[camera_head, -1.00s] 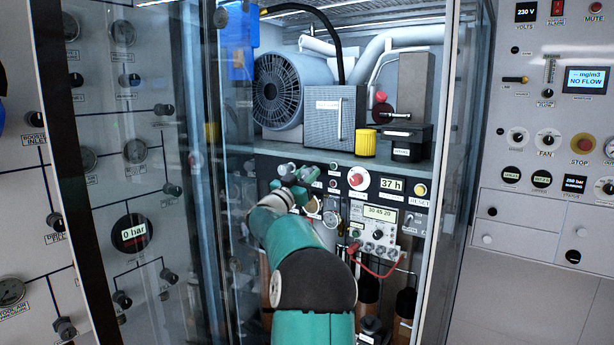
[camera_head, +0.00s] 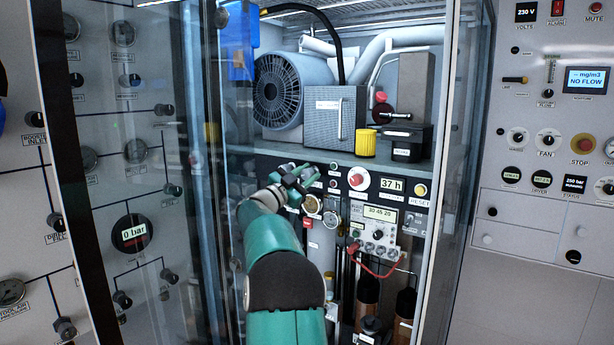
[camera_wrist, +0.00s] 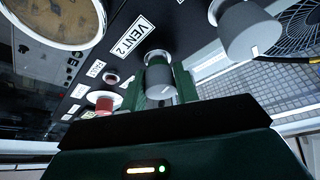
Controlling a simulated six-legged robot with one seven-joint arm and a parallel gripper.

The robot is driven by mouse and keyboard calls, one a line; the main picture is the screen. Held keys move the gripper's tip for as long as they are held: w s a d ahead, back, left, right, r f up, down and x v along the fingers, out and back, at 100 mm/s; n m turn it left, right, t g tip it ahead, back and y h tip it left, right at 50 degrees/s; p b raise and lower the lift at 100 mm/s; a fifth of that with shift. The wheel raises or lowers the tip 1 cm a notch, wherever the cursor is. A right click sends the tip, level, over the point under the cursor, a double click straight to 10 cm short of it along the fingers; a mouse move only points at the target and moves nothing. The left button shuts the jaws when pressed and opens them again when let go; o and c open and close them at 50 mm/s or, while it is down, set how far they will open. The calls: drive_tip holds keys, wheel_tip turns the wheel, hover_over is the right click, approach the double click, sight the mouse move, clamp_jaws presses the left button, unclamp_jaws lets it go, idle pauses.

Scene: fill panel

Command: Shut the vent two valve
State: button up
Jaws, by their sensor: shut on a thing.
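The vent two valve is a grey round knob (camera_wrist: 160,82) on a dark panel, beside a white label reading VENT 2 (camera_wrist: 133,38). My gripper (camera_wrist: 160,90) has its green fingers on either side of this knob and is shut on it. In the head view my gripper (camera_head: 293,178) is at the upper left of the black panel inside the cabinet and hides the knob there. The knob's pointer cannot be read clearly.
A second grey knob (camera_wrist: 248,28) sits close by, with a gauge (camera_wrist: 60,22) and a red button (camera_wrist: 103,102) near it. A shelf (camera_head: 350,157) bearing a fan unit (camera_head: 278,92) lies just above. Glass (camera_head: 140,200) stands left of my arm.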

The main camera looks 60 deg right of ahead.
drive_tip(key=o, duration=0.9)
drive_tip(key=shift+o, duration=0.2)
wheel_tip(320, 180, up, 3)
drive_tip(key=shift+f, duration=0.1)
drive_tip(key=s+a+r, duration=0.6)
drive_tip(key=a+r, duration=0.4)
drive_tip(key=a, duration=0.2)
drive_tip(key=shift+s+a, duration=0.15)
drive_tip(key=shift+a, duration=0.1)
